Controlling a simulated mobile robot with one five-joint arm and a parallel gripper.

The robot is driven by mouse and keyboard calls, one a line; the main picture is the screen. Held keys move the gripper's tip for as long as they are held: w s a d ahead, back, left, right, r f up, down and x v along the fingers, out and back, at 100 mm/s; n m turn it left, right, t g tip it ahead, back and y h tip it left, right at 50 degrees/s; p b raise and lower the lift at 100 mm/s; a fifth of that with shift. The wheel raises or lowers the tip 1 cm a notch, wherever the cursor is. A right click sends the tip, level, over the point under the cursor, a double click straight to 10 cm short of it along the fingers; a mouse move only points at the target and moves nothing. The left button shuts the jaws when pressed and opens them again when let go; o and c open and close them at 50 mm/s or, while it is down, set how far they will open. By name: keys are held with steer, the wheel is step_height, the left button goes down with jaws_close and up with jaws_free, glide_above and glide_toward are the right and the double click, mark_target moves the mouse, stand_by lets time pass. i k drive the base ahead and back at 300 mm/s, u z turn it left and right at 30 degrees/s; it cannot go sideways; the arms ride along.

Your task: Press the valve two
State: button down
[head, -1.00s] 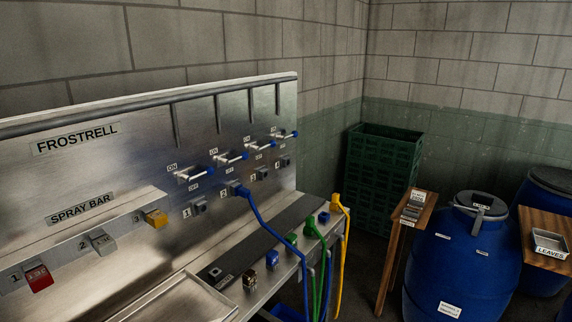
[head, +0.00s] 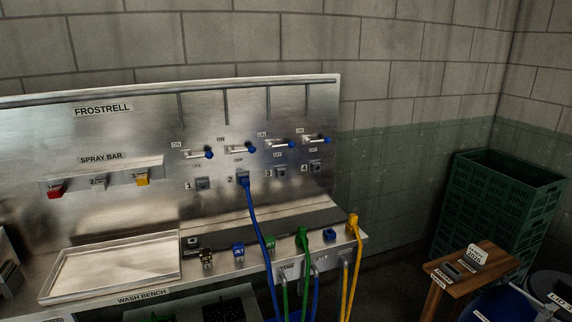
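The first (head: 198,154), third (head: 280,145) and fourth (head: 316,140) levers lie at a similar angle. My gripper is not in view.
The wash bench holds a shallow steel tray (head: 60,291) and several coloured fittings along its front. Green (head: 303,240) and yellow (head: 352,225) hoses hang at its right end. A small wooden table (head: 480,262) and green crates (head: 500,205) stand right.

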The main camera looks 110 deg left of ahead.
mark_target(251, 149)
steer(key=u, duration=4.9)
steer(key=i, duration=0.1)
steer(key=z, duration=1.6)
steer(key=k, duration=0.2)
steer(key=u, duration=1.55)
steer(key=k, duration=0.7)
steer(key=z, duration=0.15)
steer(key=i, duration=1.7)
steer(key=u, duration=0.2)
